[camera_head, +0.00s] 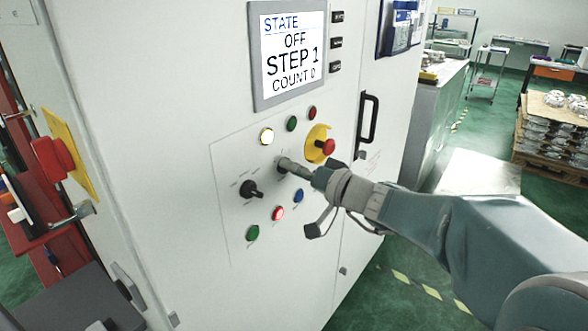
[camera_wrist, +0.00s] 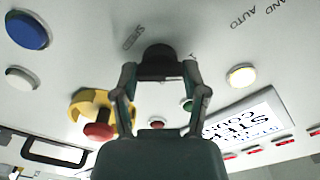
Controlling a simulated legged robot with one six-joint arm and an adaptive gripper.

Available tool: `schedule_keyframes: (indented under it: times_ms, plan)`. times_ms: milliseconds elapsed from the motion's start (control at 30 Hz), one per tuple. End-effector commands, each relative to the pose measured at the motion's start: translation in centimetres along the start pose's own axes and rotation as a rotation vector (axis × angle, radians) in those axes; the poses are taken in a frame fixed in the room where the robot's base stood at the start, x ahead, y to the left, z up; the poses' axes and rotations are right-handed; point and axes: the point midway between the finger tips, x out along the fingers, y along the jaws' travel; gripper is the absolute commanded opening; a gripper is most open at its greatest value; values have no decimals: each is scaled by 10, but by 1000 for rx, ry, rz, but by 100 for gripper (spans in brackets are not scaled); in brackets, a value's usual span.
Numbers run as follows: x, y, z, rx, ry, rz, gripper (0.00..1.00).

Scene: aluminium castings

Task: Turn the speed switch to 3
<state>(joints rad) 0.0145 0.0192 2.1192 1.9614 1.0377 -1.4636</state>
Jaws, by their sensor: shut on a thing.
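The speed switch (camera_wrist: 158,62) is a black rotary knob on the white panel, with the word SPEED printed beside it in the wrist view. My gripper (camera_wrist: 159,74) has one finger on each side of the knob and is shut on it. In the head view my gripper (camera_head: 289,166) reaches the panel from the right and hides most of the knob. The step the switch points to cannot be read. The display (camera_head: 293,51) above reads STATE OFF, STEP 1, COUNT 0.
A second black selector (camera_head: 251,189) sits left of my gripper. A red emergency stop on a yellow base (camera_head: 319,144) is close at the upper right. Several coloured buttons and lamps surround them, including a lit white one (camera_head: 267,136). A black door handle (camera_head: 367,118) is further right.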

Motion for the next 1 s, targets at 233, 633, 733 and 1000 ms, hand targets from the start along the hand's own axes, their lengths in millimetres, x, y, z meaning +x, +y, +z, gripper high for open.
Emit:
schedule_keyframes:
  times_ms: [233, 633, 733, 1000]
  plan:
    - [1, 2, 3, 27, -7, 4, 9]
    - [1, 3, 4, 271, -9, 7, 9]
    - [1, 3, 5, 366, -9, 7, 9]
    - [2, 3, 6, 623, -10, 9, 9]
